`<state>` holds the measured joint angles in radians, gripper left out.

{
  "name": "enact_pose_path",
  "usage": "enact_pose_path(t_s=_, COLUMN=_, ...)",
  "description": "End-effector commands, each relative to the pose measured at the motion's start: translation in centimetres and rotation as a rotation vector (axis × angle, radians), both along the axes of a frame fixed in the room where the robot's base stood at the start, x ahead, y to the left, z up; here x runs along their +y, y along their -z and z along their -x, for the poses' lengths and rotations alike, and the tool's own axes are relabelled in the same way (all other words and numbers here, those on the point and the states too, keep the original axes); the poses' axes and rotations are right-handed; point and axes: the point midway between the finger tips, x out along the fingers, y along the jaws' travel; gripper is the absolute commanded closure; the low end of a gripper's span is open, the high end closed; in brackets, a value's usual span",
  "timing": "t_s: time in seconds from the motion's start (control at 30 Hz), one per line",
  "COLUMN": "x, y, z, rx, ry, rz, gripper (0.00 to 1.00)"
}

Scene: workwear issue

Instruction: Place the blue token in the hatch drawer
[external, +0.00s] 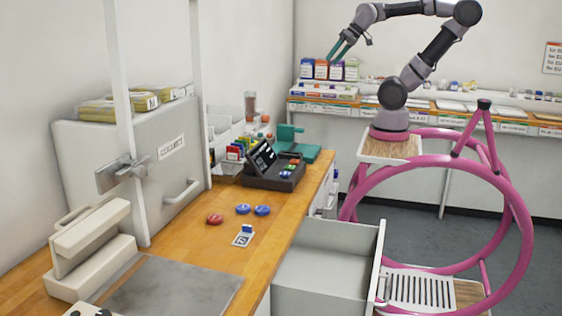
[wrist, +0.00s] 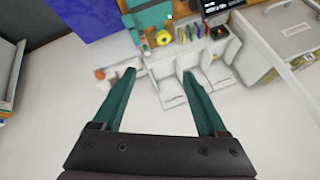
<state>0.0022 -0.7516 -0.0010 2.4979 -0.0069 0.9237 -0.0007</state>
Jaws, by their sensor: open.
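Two blue round tokens lie side by side on the wooden counter in the external view, a left one (external: 243,209) and a right one (external: 262,210). A red token (external: 215,219) lies just left of them. An open, empty-looking grey drawer (external: 325,238) juts out from the counter's right side, below the top. A grey hatch panel marked COLLECT (external: 98,170) stands on the counter's left. My gripper (external: 336,52) is raised at the back, far from the tokens. Its teal fingers are apart and empty in the wrist view (wrist: 158,75).
A small card stand (external: 243,236) is in front of the tokens. A dark terminal (external: 273,180) and a teal device (external: 297,151) stand behind them. A cream press-like block (external: 92,240) and a grey mat (external: 175,288) occupy the front left. Stocked shelves line the back wall.

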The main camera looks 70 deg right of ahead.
Motion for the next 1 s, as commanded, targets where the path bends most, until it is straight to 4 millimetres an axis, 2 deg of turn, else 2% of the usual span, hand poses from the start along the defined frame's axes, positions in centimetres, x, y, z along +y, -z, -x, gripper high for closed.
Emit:
enact_pose_path(t_s=0.27, x=0.1, y=-0.1, z=-0.2, rx=-0.001, ry=-0.005, rz=0.001, gripper=0.25)
enact_pose_path(t_s=0.37, x=0.7, y=-0.3, z=-1.2, rx=0.005, ry=-0.037, rz=0.015, gripper=0.25)
enact_pose_path(t_s=0.47, x=2.1, y=-0.6, z=-3.6, rx=0.016, ry=-0.111, rz=0.048, gripper=0.25)
enact_pose_path(t_s=0.57, x=4.7, y=-0.7, z=-7.1, rx=0.027, ry=-0.222, rz=0.094, gripper=0.25)
enact_pose_path(t_s=0.77, x=12.2, y=0.7, z=-14.0, rx=0.033, ry=-0.468, rz=0.189, gripper=0.25)
enact_pose_path(t_s=0.87, x=16.9, y=2.4, z=-16.8, rx=0.033, ry=-0.594, rz=0.231, gripper=0.25)
enact_pose_path(t_s=1.0, x=24.3, y=5.8, z=-19.7, rx=0.025, ry=-0.772, rz=0.285, gripper=0.25)
